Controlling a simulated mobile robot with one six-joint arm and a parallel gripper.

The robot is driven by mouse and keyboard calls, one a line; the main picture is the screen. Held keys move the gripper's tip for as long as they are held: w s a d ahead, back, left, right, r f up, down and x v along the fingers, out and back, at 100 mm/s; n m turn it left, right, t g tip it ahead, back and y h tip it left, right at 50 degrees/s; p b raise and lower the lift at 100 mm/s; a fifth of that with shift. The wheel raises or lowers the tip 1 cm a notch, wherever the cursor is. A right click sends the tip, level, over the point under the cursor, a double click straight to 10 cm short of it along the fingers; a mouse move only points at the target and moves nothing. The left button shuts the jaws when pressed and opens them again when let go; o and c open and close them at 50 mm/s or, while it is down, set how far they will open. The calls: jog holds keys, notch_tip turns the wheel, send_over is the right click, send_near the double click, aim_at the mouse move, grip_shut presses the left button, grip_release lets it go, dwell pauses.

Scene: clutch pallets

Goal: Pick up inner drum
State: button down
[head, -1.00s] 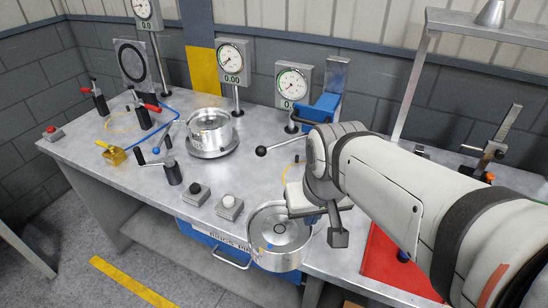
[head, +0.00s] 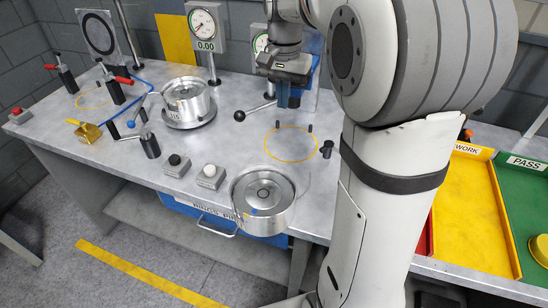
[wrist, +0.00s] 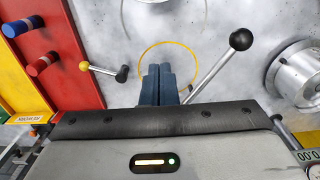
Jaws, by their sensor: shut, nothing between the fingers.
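Two silver metal drums stand on the bench, and I cannot tell for sure which is the inner drum. One drum (head: 185,98) sits on a round fixture at the centre left, with a number on its side; it shows at the right edge of the wrist view (wrist: 300,78). A wider, open-topped drum (head: 262,212) stands at the front edge. My gripper (head: 291,97) is raised over the back of the bench, right of the fixture drum and behind the front one. Its blue fingers (wrist: 158,84) are together and empty, pointing toward a yellow ring on the bench.
A ball-topped lever (head: 240,115) stands between the fixture drum and my gripper. The yellow ring (head: 291,143) is bare inside, with small pegs beside it. Push buttons (head: 210,176) are left of the front drum. Yellow (head: 470,210) and green trays lie right, beyond my arm.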

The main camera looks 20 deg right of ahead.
send_near(274, 166)
jog(key=w+d+f, duration=0.1)
jog(key=f, duration=0.2)
jog(key=w+d+f, duration=0.1)
jog(key=w+f, duration=0.1)
jog(key=f, duration=0.1)
jog(key=w+d+f, duration=0.1)
jog(key=f, duration=0.2)
jog(key=shift+w+d+f+p, duration=0.2)
jog(key=shift+w+f+p, duration=0.05)
jog(key=shift+w+p, duration=0.15)
jog(key=shift+s+a+f+p, duration=0.15)
jog(key=shift+s+a+p, duration=0.1)
jog(key=shift+s+a, duration=0.3)
jog(key=shift+s+a+f+p, duration=0.1)
jog(key=shift+s+a+p, duration=0.2)
jog(key=shift+s, duration=0.4)
jog(key=shift+s+a+f, duration=0.1)
jog(key=shift+s+a, duration=0.2)
jog(key=shift+s, duration=0.1)
jog(key=shift+s+a+f+b, duration=0.1)
jog(key=shift+s+a+b, duration=0.2)
jog(key=shift+s+a, duration=0.3)
jog(key=shift+s, duration=0.25)
jog(key=shift+w, duration=0.15)
